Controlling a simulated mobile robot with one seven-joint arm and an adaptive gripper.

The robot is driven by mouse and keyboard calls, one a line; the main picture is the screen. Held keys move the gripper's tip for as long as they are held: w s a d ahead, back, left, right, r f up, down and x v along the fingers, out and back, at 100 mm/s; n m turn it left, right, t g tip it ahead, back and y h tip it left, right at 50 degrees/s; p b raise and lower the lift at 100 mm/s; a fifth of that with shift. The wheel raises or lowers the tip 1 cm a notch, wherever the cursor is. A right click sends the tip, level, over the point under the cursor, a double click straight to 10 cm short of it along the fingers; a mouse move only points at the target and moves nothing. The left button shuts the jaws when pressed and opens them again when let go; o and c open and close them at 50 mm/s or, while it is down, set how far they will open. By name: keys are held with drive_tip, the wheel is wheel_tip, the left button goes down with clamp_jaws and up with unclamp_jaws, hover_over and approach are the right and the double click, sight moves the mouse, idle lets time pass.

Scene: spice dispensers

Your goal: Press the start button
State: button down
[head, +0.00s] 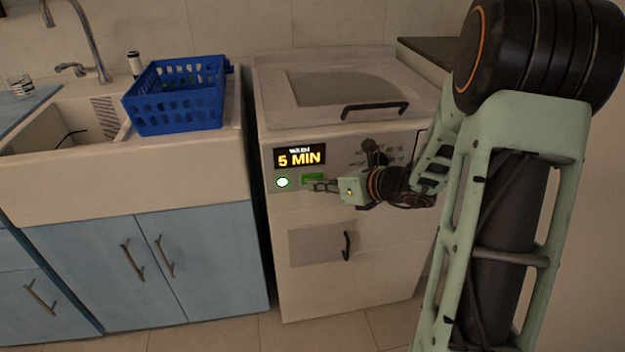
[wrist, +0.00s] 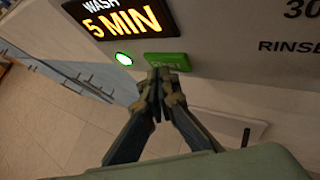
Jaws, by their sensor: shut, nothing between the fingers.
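The start button is a green rectangle (head: 312,178) on the front panel of a white washing machine (head: 345,270), below a lit display (head: 300,157) that reads "5 MIN". In the wrist view the green button (wrist: 168,60) carries dark lettering, partly covered by my fingertips. A round lit light (head: 282,182) with a green rim sits left of the button. My gripper (head: 318,186) is shut and empty, with its fingertips at the button's lower edge; it also shows in the wrist view (wrist: 158,75). I cannot tell whether the fingertips touch the button.
A blue basket (head: 180,112) stands on the counter beside a sink (head: 60,135) at the left. The machine has a dark lid handle (head: 375,109) above the panel and a small door with a handle (head: 347,245) below. The floor in front is clear.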

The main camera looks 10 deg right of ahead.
drive_tip(key=shift+s, duration=0.55)
drive_tip(key=shift+s, duration=2.5)
